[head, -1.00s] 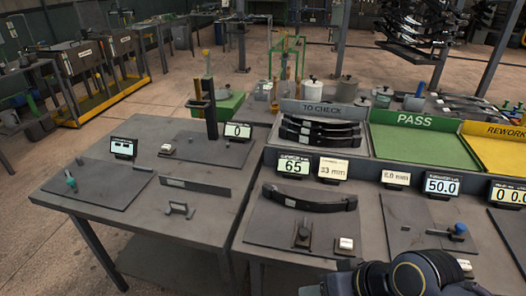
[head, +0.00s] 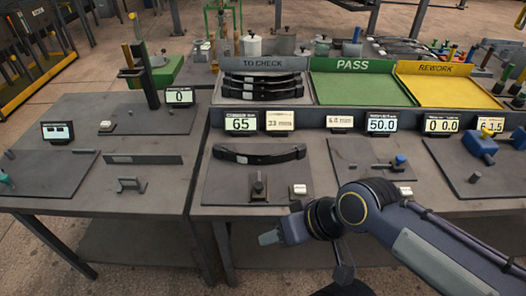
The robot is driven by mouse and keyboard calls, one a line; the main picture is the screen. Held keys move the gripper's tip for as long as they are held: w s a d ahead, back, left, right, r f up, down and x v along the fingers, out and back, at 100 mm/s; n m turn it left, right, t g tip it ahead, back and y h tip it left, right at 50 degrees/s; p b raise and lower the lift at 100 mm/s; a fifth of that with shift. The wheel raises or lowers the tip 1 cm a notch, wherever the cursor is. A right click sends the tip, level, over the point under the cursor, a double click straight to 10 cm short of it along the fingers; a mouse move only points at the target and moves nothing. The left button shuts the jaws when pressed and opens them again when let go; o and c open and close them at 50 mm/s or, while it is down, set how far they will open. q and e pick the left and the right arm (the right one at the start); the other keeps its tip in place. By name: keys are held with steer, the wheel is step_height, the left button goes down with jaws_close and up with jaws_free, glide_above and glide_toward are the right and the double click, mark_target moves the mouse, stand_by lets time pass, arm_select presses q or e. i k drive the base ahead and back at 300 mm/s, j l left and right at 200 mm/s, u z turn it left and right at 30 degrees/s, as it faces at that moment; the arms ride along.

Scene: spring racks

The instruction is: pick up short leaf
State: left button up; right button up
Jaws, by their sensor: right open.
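A dark, slightly curved leaf (head: 259,154) lies across the far part of a grey mat on the middle table, below the 65 display. More dark leaves (head: 262,86) lie stacked in the TO CHECK tray (head: 262,65). I cannot tell from their looks which one is the short leaf. My right gripper (head: 270,237) is at the front edge of the middle table, nearer than the leaf on the mat and apart from it. It is open, and I see nothing in it. My left gripper is out of view.
The green PASS tray (head: 360,88) and yellow REWORK tray (head: 434,91) are empty. A small clamp post (head: 259,187) and white block (head: 298,190) stand in front of the leaf. Displays, including the 65 display (head: 240,122), line the table behind it.

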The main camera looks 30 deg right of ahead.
mark_target(299, 152)
steer(key=i+j+z, duration=0.45)
steer(key=j+z, duration=0.15)
steer(key=i+j+z, duration=0.15)
steer(key=j+z, duration=0.15)
steer(key=j, duration=0.15)
steer(key=i+j+z, duration=0.15)
steer(key=j+z, duration=0.15)
steer(key=j, duration=0.15)
